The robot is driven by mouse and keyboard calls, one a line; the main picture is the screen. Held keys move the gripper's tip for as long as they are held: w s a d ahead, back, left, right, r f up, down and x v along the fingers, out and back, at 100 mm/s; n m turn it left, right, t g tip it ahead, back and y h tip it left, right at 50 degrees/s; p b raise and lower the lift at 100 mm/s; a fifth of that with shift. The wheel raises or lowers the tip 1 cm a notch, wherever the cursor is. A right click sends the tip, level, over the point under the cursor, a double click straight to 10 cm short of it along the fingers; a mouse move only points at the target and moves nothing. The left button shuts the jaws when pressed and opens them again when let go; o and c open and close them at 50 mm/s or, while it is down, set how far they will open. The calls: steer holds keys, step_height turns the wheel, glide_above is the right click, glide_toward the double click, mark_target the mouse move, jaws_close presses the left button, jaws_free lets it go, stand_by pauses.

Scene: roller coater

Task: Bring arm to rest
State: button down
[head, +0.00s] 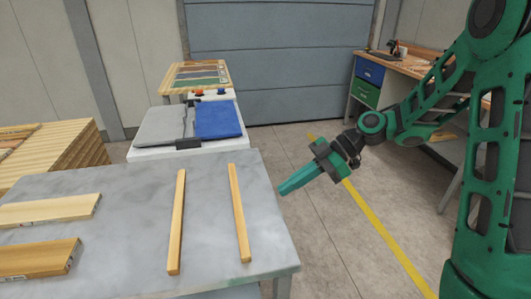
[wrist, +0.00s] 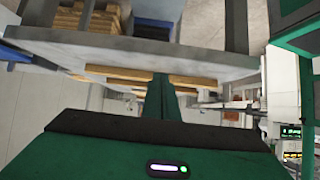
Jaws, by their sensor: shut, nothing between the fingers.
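My gripper (head: 283,191) is at the end of my green arm, just off the right edge of the grey table (head: 125,205) in the head view. Its fingers point left towards the table and are shut, with nothing between them. In the wrist view the closed green fingers (wrist: 161,95) stand in the middle, in front of the table's edge. My arm comes in from the right and is bent, with the gripper apart from the table in the head view.
Two thin wooden strips (head: 177,222) (head: 239,212) and two boards (head: 45,210) (head: 38,260) lie on the table. Behind stands a machine with grey and blue cloths (head: 218,119). A workbench (head: 410,62) with drawers is at the back right. The floor right of the table is clear.

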steer(key=s+d+m+t+h, duration=0.1)
steer(key=s+d+m+h, duration=0.35)
steer(key=d+m, duration=0.35)
steer(key=s+d+m+t+h, duration=0.1)
steer(key=s+d+m+h, duration=0.3)
steer(key=d, duration=0.7)
steer(key=s+d+r+m+h, duration=0.1)
steer(key=s+d+m, duration=0.4)
steer(key=s+m, duration=0.2)
steer(key=s+d+m+h, duration=0.1)
steer(key=s+d+m, duration=0.4)
steer(key=s, duration=0.5)
steer(key=shift+d+r+m, duration=0.2)
steer(key=shift+r+m, duration=0.15)
steer(key=shift+m, duration=0.55)
steer(key=shift+g, duration=0.3)
steer(key=shift+w+f+h, duration=0.25)
steer(key=shift+w, duration=0.4)
